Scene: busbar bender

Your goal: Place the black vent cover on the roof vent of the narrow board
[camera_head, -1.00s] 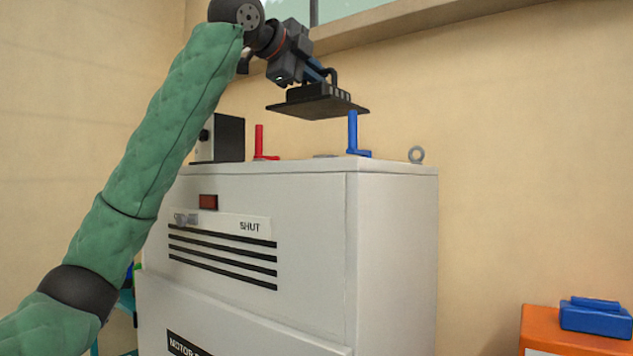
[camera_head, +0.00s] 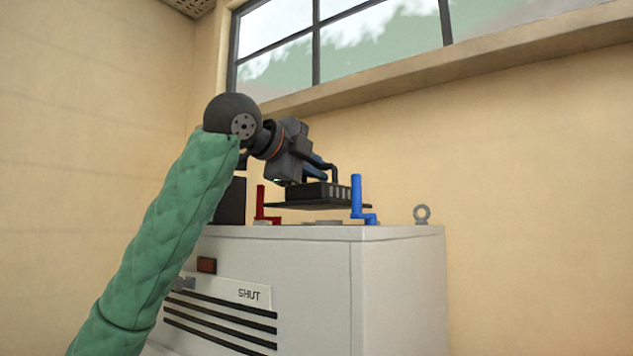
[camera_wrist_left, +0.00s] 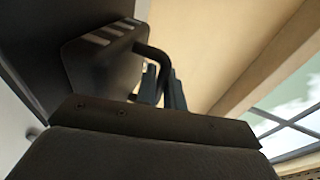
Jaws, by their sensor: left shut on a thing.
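The black vent cover (camera_head: 318,194) is a flat plate with a raised slotted box and a bar handle. My left gripper (camera_head: 326,171) is shut on its handle. The cover hangs roughly level a little above the cabinet top, between the red bracket (camera_head: 262,206) and the blue bracket (camera_head: 358,200). In the left wrist view the cover (camera_wrist_left: 105,60) shows close up, with the gripper fingers (camera_wrist_left: 165,88) at its handle. The roof vent (camera_head: 322,222) shows only as a thin grey rim under the cover. The narrow board is the light cabinet (camera_head: 310,290). My right gripper is out of view.
A dark box (camera_head: 231,203) stands on the cabinet top at left, partly behind my arm. A grey ring bolt (camera_head: 422,215) stands at the right end. The wall and window (camera_head: 345,40) lie behind.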

